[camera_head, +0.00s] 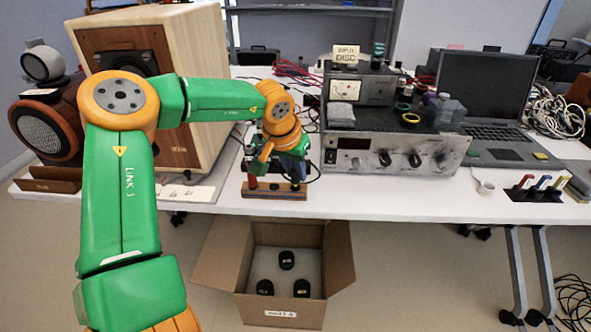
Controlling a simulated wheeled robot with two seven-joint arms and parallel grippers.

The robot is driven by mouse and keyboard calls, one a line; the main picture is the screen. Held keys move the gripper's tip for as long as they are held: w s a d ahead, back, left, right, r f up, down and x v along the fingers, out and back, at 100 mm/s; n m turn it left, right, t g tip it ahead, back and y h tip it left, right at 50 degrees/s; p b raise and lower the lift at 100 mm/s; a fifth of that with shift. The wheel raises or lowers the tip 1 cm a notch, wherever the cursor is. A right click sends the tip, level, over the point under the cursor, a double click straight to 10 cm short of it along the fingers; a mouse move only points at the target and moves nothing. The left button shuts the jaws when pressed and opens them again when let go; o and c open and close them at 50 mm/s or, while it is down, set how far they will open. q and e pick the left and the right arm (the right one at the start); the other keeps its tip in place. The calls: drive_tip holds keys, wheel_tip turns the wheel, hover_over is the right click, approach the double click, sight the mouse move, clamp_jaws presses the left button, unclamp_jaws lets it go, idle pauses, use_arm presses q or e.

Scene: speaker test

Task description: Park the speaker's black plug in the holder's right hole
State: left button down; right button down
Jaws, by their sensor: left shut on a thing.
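The holder (273,195), a small wooden block with a pale lower edge, sits near the table's front edge. A red plug (252,182) stands upright at its left end. My left gripper (294,178) is above the holder's right half, pointing down, and is shut on the black plug (295,187). The plug's lower end is at the holder's right end; I cannot tell how deep it sits in the right hole. The gripper hides much of the plug and the holder's back. The large wooden speaker (205,60) stands to the left. My right gripper is not in view.
An amplifier (395,153) with knobs stands right of the holder, with a meter box on it. A laptop (487,90) and a rack of coloured plugs (540,188) are farther right. An open cardboard box (338,258) is on the floor below. Cables lie behind the gripper.

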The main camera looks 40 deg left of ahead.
use_arm(q)
drive_tip(key=shift+f+b, duration=0.6)
drive_tip(key=shift+f, duration=0.2)
drive_tip(key=c, duration=0.7)
unclamp_jaws()
drive_tip(key=shift+r, duration=0.15)
wheel_tip(320, 180, up, 8)
drive_tip(key=p, duration=0.7)
drive_tip(key=shift+f, duration=0.35)
